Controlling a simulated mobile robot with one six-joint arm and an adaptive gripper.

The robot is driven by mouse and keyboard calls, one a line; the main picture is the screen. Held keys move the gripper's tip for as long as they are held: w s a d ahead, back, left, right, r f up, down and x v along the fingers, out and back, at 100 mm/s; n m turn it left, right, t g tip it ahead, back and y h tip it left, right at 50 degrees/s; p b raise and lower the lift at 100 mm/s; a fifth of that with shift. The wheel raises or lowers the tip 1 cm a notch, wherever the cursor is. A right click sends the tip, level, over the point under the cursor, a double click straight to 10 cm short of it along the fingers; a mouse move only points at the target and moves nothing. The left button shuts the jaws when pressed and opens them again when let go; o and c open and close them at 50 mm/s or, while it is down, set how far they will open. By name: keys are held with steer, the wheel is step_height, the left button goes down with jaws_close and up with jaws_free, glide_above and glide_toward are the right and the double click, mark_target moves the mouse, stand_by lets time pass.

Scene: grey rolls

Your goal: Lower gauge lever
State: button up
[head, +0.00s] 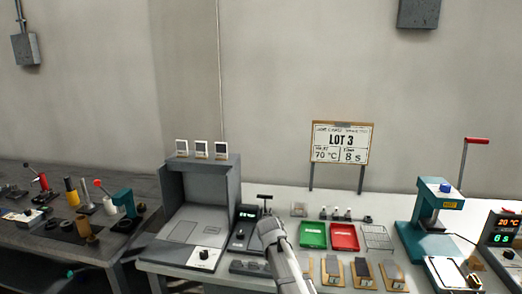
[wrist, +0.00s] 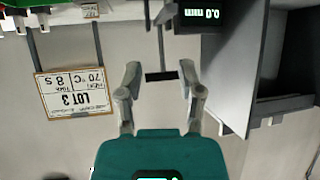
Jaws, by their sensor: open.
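The gauge (head: 240,236) is a dark grey unit with a small lit display, standing on the white bench just left of my arm in the head view. The wrist view is upside down and shows its display (wrist: 198,13) reading 0.0 mm. The gauge lever has a black crossbar handle (head: 264,196) raised above the gauge. In the wrist view the lever handle (wrist: 161,77) lies between the fingertips, with a gap on both sides. My gripper (wrist: 159,70) is open and empty. In the head view my arm hides the lever's lower part.
A grey open-front booth (head: 205,205) stands close left of the gauge. Green tray (head: 313,235) and red tray (head: 344,237) lie to the right, with a wire rack (head: 377,238) beyond. A teal press (head: 432,212) stands farther right. A LOT 3 sign (head: 342,142) rises behind.

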steer(key=s+d+f+g+p, duration=0.1)
steer(key=s+d+g, duration=0.3)
steer(key=s, duration=0.7)
steer(key=s+d+f+g+p, duration=0.1)
steer(key=s+d+g+p, duration=0.2)
steer(key=s+d, duration=0.3)
steer(key=s+d+f+g+p, duration=0.1)
steer(key=s+d+g, duration=0.4)
steer(key=s, duration=1.1)
steer(key=shift+s+d+p, duration=0.25)
steer(key=shift+s+p, duration=0.15)
steer(key=shift+p, duration=0.15)
steer(key=shift+f, duration=0.1)
